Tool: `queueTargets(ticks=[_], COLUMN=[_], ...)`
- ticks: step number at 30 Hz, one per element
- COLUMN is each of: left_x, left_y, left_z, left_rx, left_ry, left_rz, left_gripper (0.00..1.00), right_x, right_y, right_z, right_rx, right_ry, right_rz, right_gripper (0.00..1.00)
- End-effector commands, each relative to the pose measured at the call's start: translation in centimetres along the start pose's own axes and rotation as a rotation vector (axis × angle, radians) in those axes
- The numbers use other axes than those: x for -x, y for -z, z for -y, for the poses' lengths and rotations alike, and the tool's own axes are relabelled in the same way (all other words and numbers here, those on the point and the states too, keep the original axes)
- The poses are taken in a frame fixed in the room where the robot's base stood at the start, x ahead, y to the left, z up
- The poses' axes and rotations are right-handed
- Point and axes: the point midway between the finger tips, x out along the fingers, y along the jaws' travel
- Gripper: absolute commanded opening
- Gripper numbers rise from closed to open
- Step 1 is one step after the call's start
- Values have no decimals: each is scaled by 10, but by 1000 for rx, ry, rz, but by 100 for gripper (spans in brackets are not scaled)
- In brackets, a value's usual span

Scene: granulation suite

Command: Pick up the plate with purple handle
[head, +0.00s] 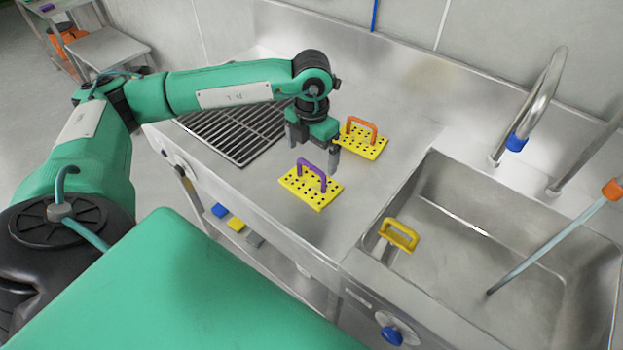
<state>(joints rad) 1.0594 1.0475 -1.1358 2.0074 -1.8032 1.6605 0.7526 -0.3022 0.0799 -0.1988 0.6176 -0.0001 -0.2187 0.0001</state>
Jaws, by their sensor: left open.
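A yellow perforated plate with a purple handle (312,187) lies flat on the steel counter, its arched handle upright. A second yellow perforated plate with an orange handle (361,138) lies just behind it to the right. My left gripper (315,158) is open and points down, above and slightly behind the purple handle. It looks empty, and one finger shows between the two plates. I cannot tell whether a finger touches the purple handle. My right gripper is not in view.
A steel sink (480,240) with a yellow handle (399,235) at its left wall is on the right. A tap (535,105) stands behind it. A dark grate (230,130) lies left of the plates. The counter in front of the plates is clear.

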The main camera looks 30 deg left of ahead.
Motion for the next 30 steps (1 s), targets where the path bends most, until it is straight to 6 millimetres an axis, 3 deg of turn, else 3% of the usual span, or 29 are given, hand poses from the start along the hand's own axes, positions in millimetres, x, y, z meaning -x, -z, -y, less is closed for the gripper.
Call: queueTargets(ticks=[8,13,18,25,26,30], left_x=[-22,-46,-66,-70,-70,-69], left_y=[0,0,-1,-1,-1,-1], left_z=[0,-2,-1,-2,-2,-2], left_rx=[0,0,-1,-1,-1,-1], left_ry=[1,1,2,2,2,2], left_rz=[-2,-3,0,1,1,1], left_gripper=[100,100,100,100,98,71], right_x=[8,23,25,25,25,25], right_y=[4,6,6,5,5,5], right_z=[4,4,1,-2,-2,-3], right_rx=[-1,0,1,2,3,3], right_ry=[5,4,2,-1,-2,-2], right_rz=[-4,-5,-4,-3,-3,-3], right_gripper=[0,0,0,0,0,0])
